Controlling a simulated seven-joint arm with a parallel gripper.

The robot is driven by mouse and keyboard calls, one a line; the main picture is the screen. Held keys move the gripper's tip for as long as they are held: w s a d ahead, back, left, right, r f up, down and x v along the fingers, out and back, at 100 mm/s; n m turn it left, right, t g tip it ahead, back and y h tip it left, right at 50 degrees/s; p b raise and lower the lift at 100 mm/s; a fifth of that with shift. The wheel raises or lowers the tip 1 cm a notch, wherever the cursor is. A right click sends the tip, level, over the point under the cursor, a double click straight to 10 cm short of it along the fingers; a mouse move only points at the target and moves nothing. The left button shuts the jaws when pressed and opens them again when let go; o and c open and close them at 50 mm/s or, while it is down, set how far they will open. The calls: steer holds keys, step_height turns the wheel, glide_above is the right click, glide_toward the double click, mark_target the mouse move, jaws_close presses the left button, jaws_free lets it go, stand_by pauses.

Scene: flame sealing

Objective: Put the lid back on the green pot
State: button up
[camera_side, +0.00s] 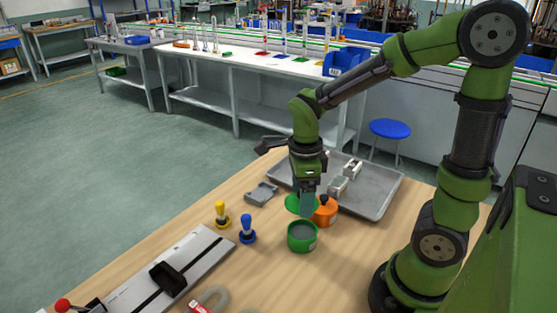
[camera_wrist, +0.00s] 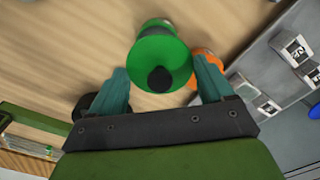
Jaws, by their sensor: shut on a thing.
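My gripper is shut on the lid; the exact contact is hard to see. Part of the green pot (camera_wrist: 156,22) shows beyond the lid.
An orange pot (camera_side: 325,213) with a dark knob stands close right of the lid. A grey tray (camera_side: 378,204) holds small metal parts behind it. A sealer-like device (camera_side: 170,277) lies front left.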

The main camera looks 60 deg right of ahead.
steer(key=shift+s+f+n, duration=0.3)
steer(key=shift+s+f, duration=0.05)
steer(key=shift+f, duration=3.1)
steer(key=shift+f, duration=0.15)
steer(key=o, duration=0.9)
steer(key=shift+r, duration=3.5)
